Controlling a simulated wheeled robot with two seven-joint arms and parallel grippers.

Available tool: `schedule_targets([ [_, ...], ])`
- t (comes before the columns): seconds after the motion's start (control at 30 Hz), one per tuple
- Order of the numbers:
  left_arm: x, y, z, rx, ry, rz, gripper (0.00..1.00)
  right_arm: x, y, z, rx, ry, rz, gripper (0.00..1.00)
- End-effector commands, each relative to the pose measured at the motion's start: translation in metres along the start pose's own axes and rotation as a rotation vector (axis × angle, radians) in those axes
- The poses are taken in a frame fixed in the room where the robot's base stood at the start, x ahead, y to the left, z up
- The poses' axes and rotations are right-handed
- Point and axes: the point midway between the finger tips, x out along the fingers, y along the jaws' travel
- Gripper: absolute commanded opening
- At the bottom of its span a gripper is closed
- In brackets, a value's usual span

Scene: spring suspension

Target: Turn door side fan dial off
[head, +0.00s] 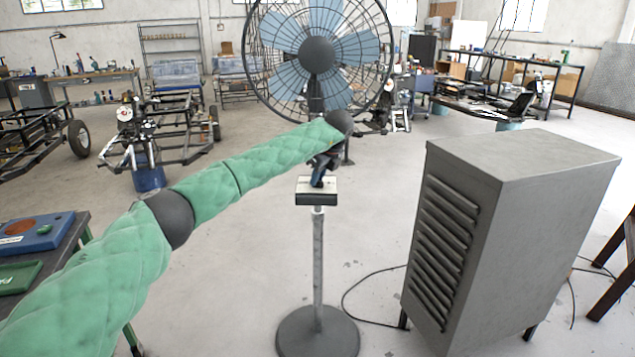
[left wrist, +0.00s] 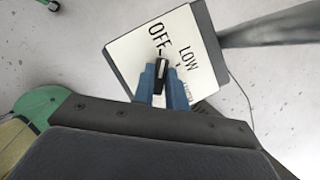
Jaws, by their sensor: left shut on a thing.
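A fan dial box with a white label plate (left wrist: 180,55) sits on top of a stand (head: 318,262) in front of the large blue-bladed fan (head: 318,55). The plate reads OFF, LOW and a third word partly hidden. The black dial knob (left wrist: 161,70) is between the blue fingertips of my left gripper (head: 319,178), which is shut on it. In the left wrist view the knob's white pointer line points up toward the OFF mark. In the head view the knob is hidden by the gripper. My right gripper is not in view.
A grey louvred cabinet (head: 510,235) stands to the right of the stand, with a black cable on the floor between them. A table with blue and green items (head: 40,235) is at the left. Wheeled metal frames (head: 165,140) stand further back. The floor around the stand is mostly clear.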

Motion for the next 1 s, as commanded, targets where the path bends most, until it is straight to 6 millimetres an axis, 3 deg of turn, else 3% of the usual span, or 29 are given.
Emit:
schedule_targets([
  [0.2,0.0,-0.001,0.0,-0.09,0.0,0.036,0.0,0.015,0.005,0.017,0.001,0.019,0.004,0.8],
  [0.83,-0.001,-0.001,0.0,-0.135,0.0,0.055,0.0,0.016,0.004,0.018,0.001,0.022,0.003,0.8],
  [0.87,-0.001,-0.001,0.0,-0.134,0.0,0.055,0.16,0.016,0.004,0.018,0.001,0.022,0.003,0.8],
  [0.9,-0.001,-0.001,0.0,-0.134,0.0,0.055,0.23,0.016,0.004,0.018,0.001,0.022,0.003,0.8],
  [0.97,-0.001,-0.001,0.0,-0.134,0.0,0.055,0.35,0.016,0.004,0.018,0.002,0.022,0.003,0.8],
  [1.0,-0.001,-0.001,0.0,-0.134,0.0,0.055,0.35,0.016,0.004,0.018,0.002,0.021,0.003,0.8],
])
